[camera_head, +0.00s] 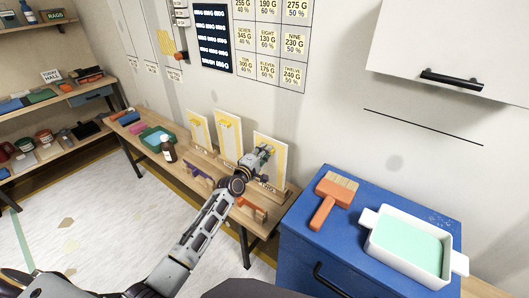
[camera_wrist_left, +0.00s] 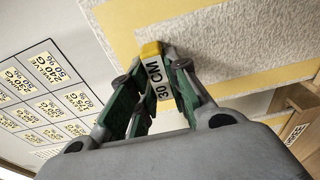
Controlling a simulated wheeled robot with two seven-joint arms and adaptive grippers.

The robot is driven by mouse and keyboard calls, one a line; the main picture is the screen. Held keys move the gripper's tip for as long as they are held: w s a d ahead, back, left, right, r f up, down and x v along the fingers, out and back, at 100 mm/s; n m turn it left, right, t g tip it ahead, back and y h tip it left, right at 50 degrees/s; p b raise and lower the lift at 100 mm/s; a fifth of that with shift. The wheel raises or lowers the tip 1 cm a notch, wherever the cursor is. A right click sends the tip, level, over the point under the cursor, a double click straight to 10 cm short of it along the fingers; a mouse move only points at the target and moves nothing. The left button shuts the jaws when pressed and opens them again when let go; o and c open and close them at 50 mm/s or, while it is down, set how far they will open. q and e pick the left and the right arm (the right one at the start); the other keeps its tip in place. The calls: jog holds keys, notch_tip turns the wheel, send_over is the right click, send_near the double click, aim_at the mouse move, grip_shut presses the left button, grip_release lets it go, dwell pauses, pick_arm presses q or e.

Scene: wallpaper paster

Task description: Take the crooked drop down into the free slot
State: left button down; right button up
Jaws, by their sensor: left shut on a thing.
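My left gripper (camera_head: 262,153) is in front of the rightmost of three upright yellow-bordered boards (camera_head: 270,160) on the bench. In the left wrist view its fingers (camera_wrist_left: 152,82) are shut on a small yellow-topped piece with a white "30 CM" label (camera_wrist_left: 157,78). The piece is right against the speckled, yellow-edged board (camera_wrist_left: 225,45); I cannot tell whether it is fixed to it. The other boards, left (camera_head: 200,131) and middle (camera_head: 229,137), stand beside it. My right gripper is out of view.
The bench holds a teal tray (camera_head: 157,138), a brown bottle (camera_head: 168,150), a purple tool (camera_head: 198,174) and an orange tool (camera_head: 251,208). At right a blue cabinet (camera_head: 300,228) carries an orange brush (camera_head: 326,200) and a white paste tray (camera_head: 378,245). Shelves stand at left.

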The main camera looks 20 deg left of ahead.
pick_arm(q)
jog(key=shift+f, duration=0.35)
dwell(0.3)
jog(key=c, duration=1.3)
grip_release()
jog(key=shift+s, duration=0.2)
jog(key=shift+v, duration=5.85)
